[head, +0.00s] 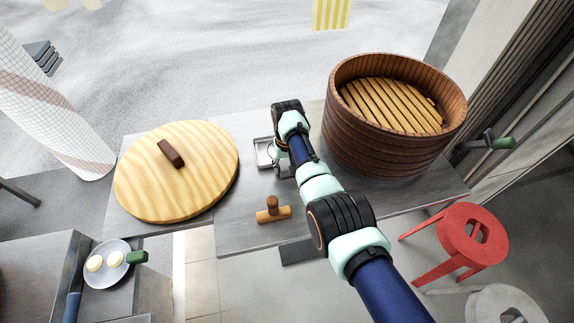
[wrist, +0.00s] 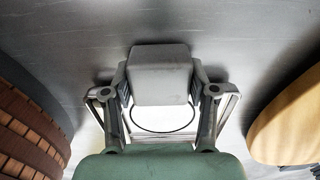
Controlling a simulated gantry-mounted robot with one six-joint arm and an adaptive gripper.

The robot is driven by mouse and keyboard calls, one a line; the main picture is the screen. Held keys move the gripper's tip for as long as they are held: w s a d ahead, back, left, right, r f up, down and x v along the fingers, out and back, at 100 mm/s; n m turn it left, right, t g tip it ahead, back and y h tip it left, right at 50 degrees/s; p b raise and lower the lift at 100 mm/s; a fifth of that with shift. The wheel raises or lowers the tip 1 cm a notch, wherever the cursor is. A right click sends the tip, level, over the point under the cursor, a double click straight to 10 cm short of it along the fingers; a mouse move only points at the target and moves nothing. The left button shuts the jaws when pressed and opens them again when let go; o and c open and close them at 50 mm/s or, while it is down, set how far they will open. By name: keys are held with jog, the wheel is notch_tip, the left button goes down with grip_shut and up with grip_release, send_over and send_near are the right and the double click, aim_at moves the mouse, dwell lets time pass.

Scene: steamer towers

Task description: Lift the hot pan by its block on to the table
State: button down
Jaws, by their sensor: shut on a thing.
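The hot pan (head: 263,152) is a small square metal pan at the middle of the grey table, partly hidden by my arm in the head view. In the wrist view its pale rim (wrist: 232,102) shows behind and beside my fingers. Its grey block (wrist: 160,75) stands up between the fingers. My gripper (wrist: 160,92) is shut on the block, one finger on each side. In the head view my gripper (head: 281,163) is at the pan's right side, mostly hidden by the wrist. I cannot tell whether the pan touches the table (head: 235,222).
A tall wooden steamer (head: 385,150) stands close on the right. A round wooden lid (head: 200,190) with a brown handle lies on the left. A T-shaped wooden tool (head: 272,212) lies in front. A red stool (head: 455,245) stands off the table's right front.

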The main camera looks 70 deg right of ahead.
jog(key=shift+f, duration=0.25)
jog(key=shift+c, duration=1.2)
grip_release()
notch_tip(320, 180, up, 12)
jog(key=shift+a, duration=0.1)
